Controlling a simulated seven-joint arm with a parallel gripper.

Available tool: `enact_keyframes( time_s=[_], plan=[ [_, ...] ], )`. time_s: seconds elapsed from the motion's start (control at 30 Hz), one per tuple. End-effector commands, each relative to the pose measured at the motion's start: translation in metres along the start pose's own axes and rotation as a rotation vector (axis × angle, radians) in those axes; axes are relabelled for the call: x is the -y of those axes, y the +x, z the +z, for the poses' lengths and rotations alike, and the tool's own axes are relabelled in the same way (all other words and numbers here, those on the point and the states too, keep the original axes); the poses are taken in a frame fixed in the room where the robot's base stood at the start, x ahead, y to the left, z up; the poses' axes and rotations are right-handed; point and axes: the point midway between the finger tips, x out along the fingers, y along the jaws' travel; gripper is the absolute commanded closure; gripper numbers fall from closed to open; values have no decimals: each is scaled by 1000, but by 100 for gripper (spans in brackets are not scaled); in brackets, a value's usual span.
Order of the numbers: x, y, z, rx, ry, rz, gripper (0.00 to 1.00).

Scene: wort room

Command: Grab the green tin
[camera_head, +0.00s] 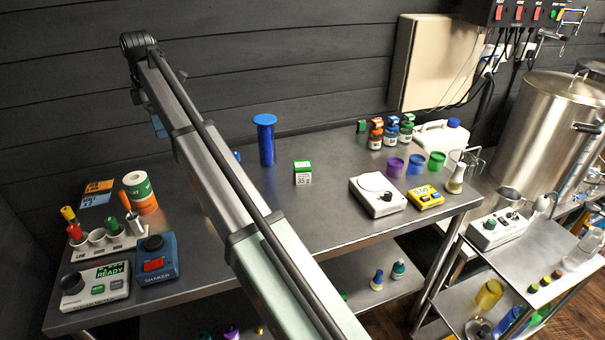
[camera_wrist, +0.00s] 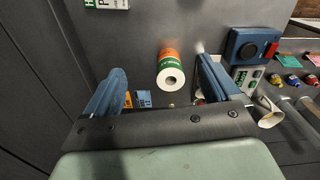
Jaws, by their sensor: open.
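The green tin (camera_head: 136,184) has a pale top and a white band. It stands upright on an orange tin (camera_head: 147,205) at the left of the steel table. In the wrist view the green tin (camera_wrist: 171,76) shows its round white top with a dark centre, with the orange tin (camera_wrist: 169,55) beneath. My gripper (camera_wrist: 160,70) is open, with its two blue fingers on either side of the tins in that picture. The fingers look apart from the tins, which are farther off. In the head view my arm crosses the middle of the table.
Beside the tins are a rack (camera_head: 108,239) with coloured-cap tubes, a blue shaker (camera_head: 157,260) and a white READY device (camera_head: 95,284). Orange and blue cards (camera_head: 96,193) lie behind. A tall blue cylinder (camera_head: 265,140) and a green-white box (camera_head: 303,173) stand farther right.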

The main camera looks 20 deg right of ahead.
Motion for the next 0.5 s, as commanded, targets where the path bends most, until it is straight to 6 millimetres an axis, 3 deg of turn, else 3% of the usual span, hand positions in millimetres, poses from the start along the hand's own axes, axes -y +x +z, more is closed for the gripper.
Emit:
enact_keyframes(
  time_s=[0.03,0.27,0.5],
  plan=[
    [2,0,23,0,21,0,11],
    [15,0,133,0,120,0,11],
    [43,1,244,0,223,0,11]
  ],
)
